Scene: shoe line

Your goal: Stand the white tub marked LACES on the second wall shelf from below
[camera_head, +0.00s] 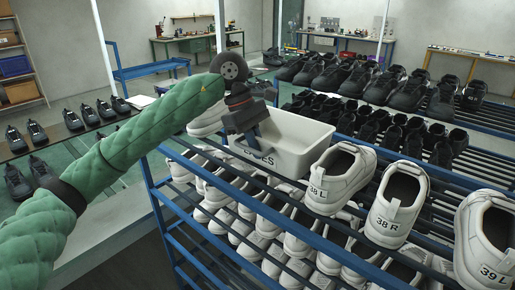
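The white tub (296,140) marked LACES sits on top of the blue rack, among white shoes. Its lettering shows on the front wall, partly covered by my gripper. My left gripper (248,134) comes in from the left and reaches down at the tub's left end, its fingers at the rim. Whether the fingers are closed on the wall is hidden. A shelf unit (22,93) with boxes stands against the wall at far left; I cannot tell whether it is the wall shelf named. My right gripper is not in view.
White shoes (340,178) stand right of the tub on the blue rack (205,152), with several more on lower tiers. Black shoes (405,90) fill a rack behind. Workbenches (196,37) stand at the back. More dark shoes (72,119) stand on a surface at left.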

